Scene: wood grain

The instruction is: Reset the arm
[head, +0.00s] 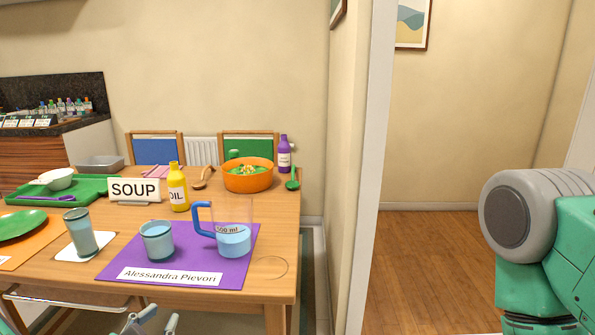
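My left gripper (158,321) shows only in part at the bottom edge of the head view, in front of the table's near edge. Its two pale fingers stand apart with a gap between them, and I see nothing held there. The rest of that gripper is cut off by the frame. My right arm (545,250), grey and green, is raised at the right edge. Its gripper is out of the picture.
The wooden table (265,270) bears a purple mat (205,268), a measuring jug (233,240), glasses, an orange bowl (247,177), a yellow oil bottle (177,190) and a SOUP sign (134,190). A white wall edge (367,170) stands right of the table. Open wooden floor (425,265) lies beyond.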

